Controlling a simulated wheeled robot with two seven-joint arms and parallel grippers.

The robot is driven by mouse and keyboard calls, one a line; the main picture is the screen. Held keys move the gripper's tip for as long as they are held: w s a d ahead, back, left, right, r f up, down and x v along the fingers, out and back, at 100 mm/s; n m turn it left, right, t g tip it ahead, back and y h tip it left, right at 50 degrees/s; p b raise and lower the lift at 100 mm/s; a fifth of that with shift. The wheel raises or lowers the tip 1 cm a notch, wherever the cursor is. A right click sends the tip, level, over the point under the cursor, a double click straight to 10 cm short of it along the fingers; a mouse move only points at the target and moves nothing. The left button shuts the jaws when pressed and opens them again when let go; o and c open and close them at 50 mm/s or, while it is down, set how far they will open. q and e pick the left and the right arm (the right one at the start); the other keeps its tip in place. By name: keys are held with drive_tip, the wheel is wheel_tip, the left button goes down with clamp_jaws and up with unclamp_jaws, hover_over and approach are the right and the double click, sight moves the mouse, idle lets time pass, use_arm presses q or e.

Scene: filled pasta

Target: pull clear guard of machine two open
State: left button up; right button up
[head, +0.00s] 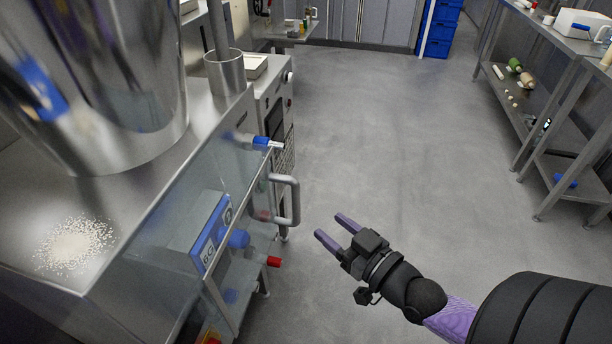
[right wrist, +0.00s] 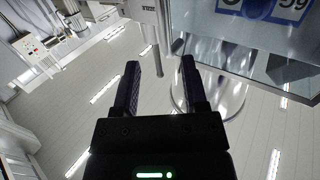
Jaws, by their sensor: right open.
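The clear guard (head: 180,215) is a see-through panel on the machine at the left of the head view, with a blue and white label (head: 211,232) on it. A grey bar handle (head: 293,200) stands out from its right edge. My right gripper (head: 331,228) is open and empty, to the right of the handle and apart from it. In the right wrist view its two dark fingers (right wrist: 160,82) are spread, with the guard's label (right wrist: 262,8) at the upper right. My left gripper is not in view. Which machine number this is, I cannot read.
A large steel vessel (head: 105,80) and spilled white grains (head: 74,243) are on the steel worktop at the left. A metal cup (head: 225,72) stands behind. A steel shelf table (head: 570,130) is at the right. Blue crates (head: 440,28) are at the back. The grey floor between is clear.

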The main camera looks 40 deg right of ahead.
sight(298, 202)
drive_tip(key=w, duration=0.3)
drive_tip(key=w+a+b, duration=0.1)
drive_tip(key=w, duration=0.2)
drive_tip(key=w+b, duration=0.1)
drive_tip(key=w, duration=0.2)
drive_tip(key=shift+w+a+r, duration=0.15)
drive_tip(key=shift+w+a, duration=0.1)
drive_tip(key=shift+a, duration=0.05)
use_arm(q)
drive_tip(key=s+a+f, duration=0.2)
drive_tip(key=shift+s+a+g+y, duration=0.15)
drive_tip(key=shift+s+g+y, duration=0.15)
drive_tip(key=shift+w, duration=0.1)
use_arm(e)
clamp_jaws()
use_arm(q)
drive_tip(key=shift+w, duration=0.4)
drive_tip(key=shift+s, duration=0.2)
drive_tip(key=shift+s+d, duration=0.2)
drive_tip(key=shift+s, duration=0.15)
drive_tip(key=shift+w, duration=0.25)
